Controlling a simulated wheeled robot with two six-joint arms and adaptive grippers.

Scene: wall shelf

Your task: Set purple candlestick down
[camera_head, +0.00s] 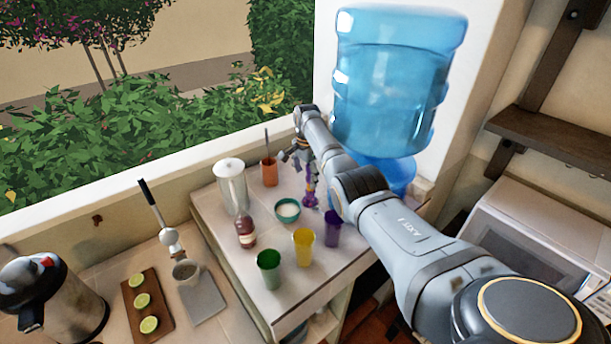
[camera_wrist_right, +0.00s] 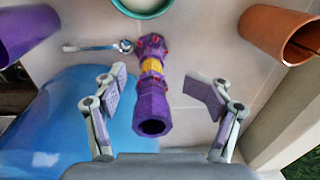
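The purple candlestick (camera_head: 311,186), with a yellow band, stands on the tiled counter (camera_head: 330,275) beside the purple cup. It also shows in the right wrist view (camera_wrist_right: 152,100), with its open socket end facing the camera. My right gripper (camera_head: 296,157) is at the candlestick's upper left in the head view. In the wrist view its two fingers (camera_wrist_right: 155,82) are spread wide, one on each side of the candlestick, with visible gaps and no contact. My left gripper is not in view.
A teal bowl (camera_head: 288,210), orange cup (camera_head: 269,172), purple cup (camera_head: 333,229), yellow cup (camera_head: 304,246) and green cup (camera_head: 269,268) stand close by. A spoon (camera_wrist_right: 98,47) lies beside the candlestick. A large blue water bottle (camera_head: 392,85) stands behind my right arm.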

